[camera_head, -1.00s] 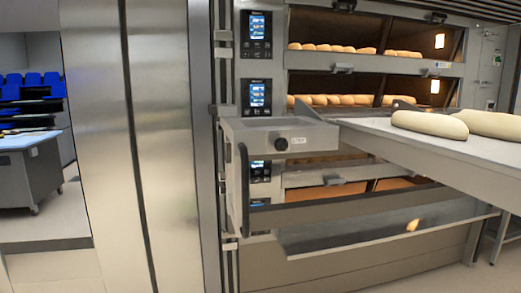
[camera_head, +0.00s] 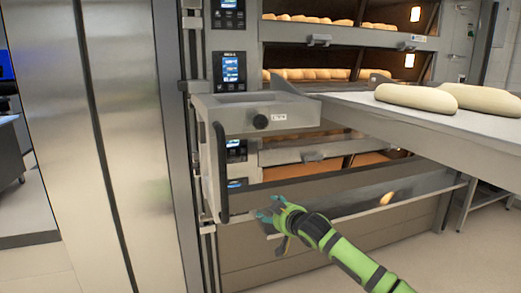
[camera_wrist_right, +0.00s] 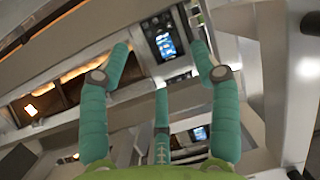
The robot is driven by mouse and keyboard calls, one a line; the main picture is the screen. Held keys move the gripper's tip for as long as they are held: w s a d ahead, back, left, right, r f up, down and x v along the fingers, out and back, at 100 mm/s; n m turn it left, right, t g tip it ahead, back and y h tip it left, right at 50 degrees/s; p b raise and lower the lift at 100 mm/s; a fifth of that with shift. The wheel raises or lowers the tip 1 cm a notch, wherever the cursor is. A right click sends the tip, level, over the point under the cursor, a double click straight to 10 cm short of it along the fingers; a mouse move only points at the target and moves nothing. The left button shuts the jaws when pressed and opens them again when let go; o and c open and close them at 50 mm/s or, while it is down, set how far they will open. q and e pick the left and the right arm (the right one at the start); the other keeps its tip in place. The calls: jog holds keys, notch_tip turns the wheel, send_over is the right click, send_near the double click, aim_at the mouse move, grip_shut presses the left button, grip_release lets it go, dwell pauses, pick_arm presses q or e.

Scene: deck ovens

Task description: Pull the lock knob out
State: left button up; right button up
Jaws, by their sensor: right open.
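The lock knob (camera_head: 260,121) is a round black knob on the front face of the grey metal loader box (camera_head: 225,120), beside a small white label. A dark round shape at the right edge of the wrist view looks like the same knob (camera_wrist_right: 311,23). My right gripper (camera_head: 268,217) is below the knob in the head view, clear of it. Its teal fingers are spread and empty in the right wrist view (camera_wrist_right: 160,62). My left gripper is not in view.
A black vertical handle (camera_head: 221,172) hangs at the loader's left. A loader board (camera_head: 400,120) with pale dough loaves (camera_head: 416,97) extends right. Deck ovens with bread (camera_head: 310,74) and control screens stand behind. A steel panel (camera_head: 125,120) stands at left. Floor in front is free.

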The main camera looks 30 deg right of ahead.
notch_tip(320, 180, up, 18)
jog(key=s+a+n+t, duration=0.1)
jog(key=s+a+t, duration=0.1)
jog(key=s+t, duration=0.1)
jog(key=y, duration=0.1)
send_near(265, 124)
jog(key=shift+n+t, duration=0.4)
jog(key=w, duration=0.2)
jog(key=w+f, duration=0.1)
jog(key=w, duration=0.2)
jog(key=shift+d+f, duration=0.1)
jog(key=shift+d, duration=0.15)
jog(key=shift+w+r, duration=0.25)
jog(key=shift+r, duration=0.05)
jog(key=w+p, duration=0.3)
jog(key=w, duration=0.2)
jog(key=shift+w, duration=0.1)
jog(key=shift+w+d+f, duration=0.1)
jog(key=shift+w+f, duration=0.05)
jog(key=shift+w, duration=0.5)
